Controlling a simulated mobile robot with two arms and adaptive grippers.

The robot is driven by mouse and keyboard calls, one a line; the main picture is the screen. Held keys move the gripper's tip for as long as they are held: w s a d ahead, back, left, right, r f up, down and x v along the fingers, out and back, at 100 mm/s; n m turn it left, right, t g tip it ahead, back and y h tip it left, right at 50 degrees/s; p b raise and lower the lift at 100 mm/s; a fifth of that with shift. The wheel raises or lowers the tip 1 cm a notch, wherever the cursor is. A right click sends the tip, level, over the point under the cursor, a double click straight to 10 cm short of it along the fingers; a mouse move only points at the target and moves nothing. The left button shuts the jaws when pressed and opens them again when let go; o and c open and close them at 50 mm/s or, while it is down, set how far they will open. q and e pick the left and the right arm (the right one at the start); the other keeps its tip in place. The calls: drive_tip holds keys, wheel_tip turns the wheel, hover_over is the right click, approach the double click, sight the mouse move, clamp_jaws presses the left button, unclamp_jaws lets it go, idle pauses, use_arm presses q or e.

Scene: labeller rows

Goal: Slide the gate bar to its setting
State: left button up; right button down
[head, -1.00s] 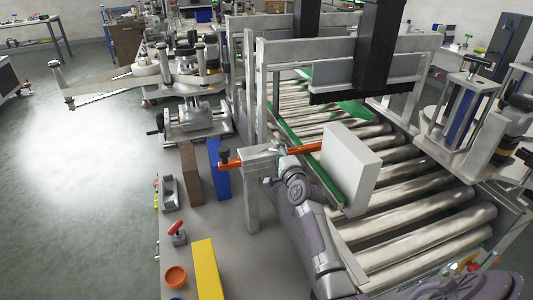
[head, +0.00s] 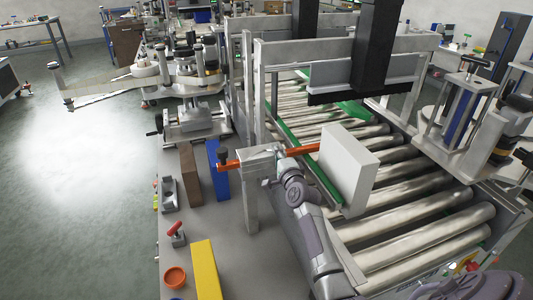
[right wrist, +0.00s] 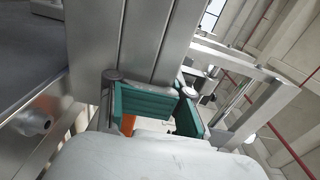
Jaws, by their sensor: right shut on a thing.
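The orange gate bar (head: 304,149) runs through a grey bracket on a post (head: 251,200) at the conveyor's near side. Its left end, with a black knob (head: 223,154), sticks out over the bench. Its right end reaches the white box (head: 348,170) on the rollers. My right gripper (head: 276,168) is at the bar beside the post, its fingers mostly hidden by my own wrist. My left gripper is out of view.
A green guide rail (head: 320,181) edges the rollers (head: 420,225). A grey gantry with a black column (head: 376,45) stands over the conveyor. Brown (head: 190,175), blue (head: 218,172) and yellow (head: 206,270) blocks and an orange cup (head: 175,278) are on the bench left of the post.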

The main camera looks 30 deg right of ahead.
sight(266, 153)
drive_tip(key=shift+w+a+r, duration=0.2)
drive_tip(key=shift+a+r, duration=0.2)
drive_tip(key=shift+r, duration=0.15)
drive_tip(key=shift+a, duration=0.15)
drive_tip(key=shift+a+r, duration=0.1)
drive_tip(key=shift+a, duration=0.5)
drive_tip(key=shift+w+a+p, duration=0.15)
drive_tip(key=shift+a+p, duration=0.2)
drive_tip(key=shift+p, duration=0.05)
drive_tip(key=shift+a+f, duration=0.15)
drive_tip(key=shift+f, duration=0.05)
drive_tip(key=shift+w+a+f+p, duration=0.1)
drive_tip(key=shift+w+a+p, duration=0.15)
drive_tip(key=shift+a, duration=0.5)
drive_tip(key=shift+w+a, duration=0.1)
drive_tip(key=shift+a, duration=0.55)
